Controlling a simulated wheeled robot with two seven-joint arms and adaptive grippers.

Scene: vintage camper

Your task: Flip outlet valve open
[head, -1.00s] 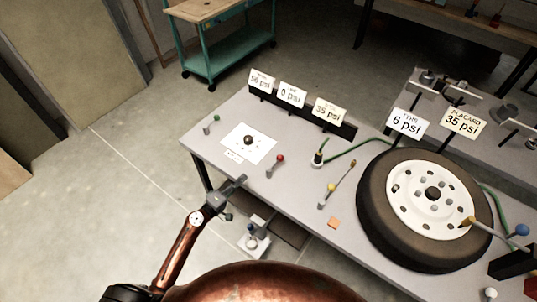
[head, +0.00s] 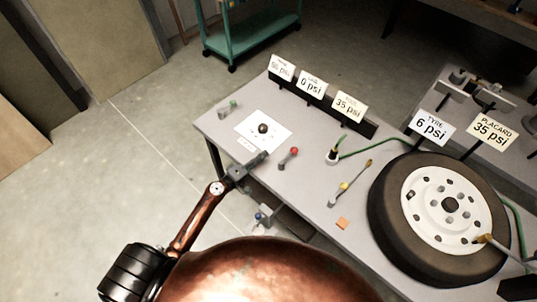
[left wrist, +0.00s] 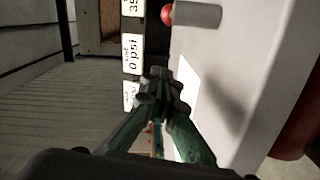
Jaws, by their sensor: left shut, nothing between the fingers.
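Several small levers stand on the grey bench (head: 300,205). One has a red ball tip (head: 294,151) and a grey arm, one has a green tip (head: 233,103), and one is longer with a yellow collar (head: 344,186). No readable label tells me which is the outlet valve. My left gripper (head: 262,158) is shut and empty at the bench's front edge, left of the red-tipped lever and apart from it. In the left wrist view the shut fingertips (left wrist: 157,88) show below the red ball (left wrist: 167,14). My right gripper is out of view.
A black knob (head: 263,128) sits on a white plate behind my left gripper. Pressure signs stand along the back, one reading 0 psi (head: 312,84). A tyre (head: 390,225) fills the right side, with a green hose (head: 372,144) leading toward it.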

